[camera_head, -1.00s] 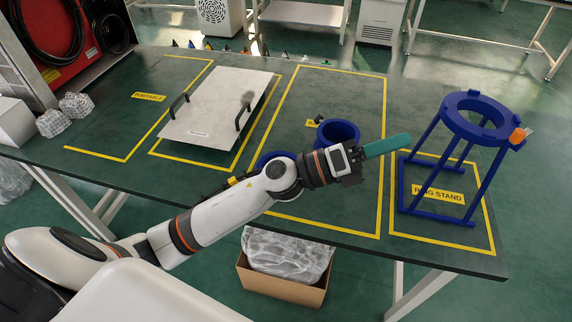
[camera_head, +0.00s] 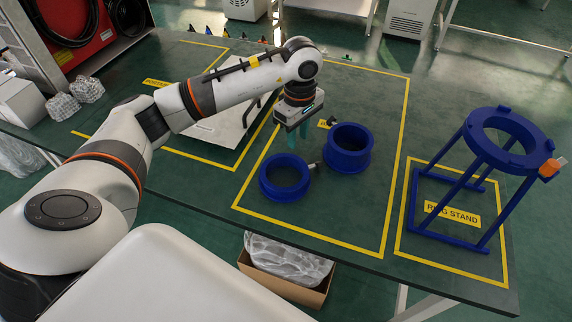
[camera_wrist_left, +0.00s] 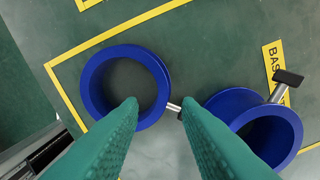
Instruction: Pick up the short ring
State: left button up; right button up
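Two blue rings lie on the green table. The lower-looking one, the short ring (camera_head: 265,190), is at the left; a taller ring (camera_head: 367,151) stands right of and behind it. My left gripper (camera_head: 299,151) points down above the table, beside and behind the rings, with its teal fingers apart and nothing between them. In the left wrist view, the short ring (camera_wrist_left: 93,92) lies beyond the left fingertip, and its small metal pin points to the taller ring (camera_wrist_left: 290,122) at the right. The left gripper (camera_wrist_left: 159,106) partly covers both rings. My right gripper is out of view.
A blue ring stand (camera_head: 470,240) with an orange part on its rim stands at the right of the table (camera_head: 345,278). A pale plate (camera_head: 222,130) lies behind my left arm. Clear wrapped items (camera_head: 87,89) are at the far left. Table in front of the rings is clear.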

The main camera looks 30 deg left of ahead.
aim_at(298, 160)
pick_arm(q)
jog(key=f+p, duration=0.1)
jog(key=f, duration=0.8)
jog(key=shift+d+f, duration=0.15)
jog(key=shift+d, duration=0.05)
jog(key=shift+c, duration=0.2)
grip_shut()
